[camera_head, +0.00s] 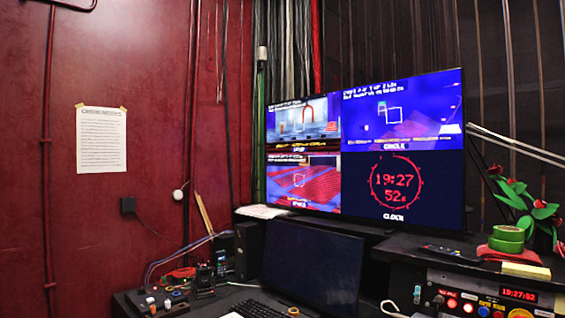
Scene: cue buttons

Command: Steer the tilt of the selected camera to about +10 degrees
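A wide monitor (402,153) stands on the desk and is split into four panes. Three panes show blue-bannered camera pictures with small text, too small to read, and white square outlines in some. The lower right pane shows a red round clock reading 19:27 52. A button panel (498,303) with lit red, blue and orange buttons is at the lower right, cut off by the picture's bottom edge. A small dark control box (160,301) with knobs sits at the lower left. I cannot tell which camera is selected or its tilt. Neither gripper is in view.
A dark laptop-like screen (312,268) and a keyboard (258,309) are at the bottom middle. Green tape rolls (508,239), a yellow pad (526,270) and a red-flowered plant (535,210) stand at the right. A paper sheet (101,140) hangs on the red wall.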

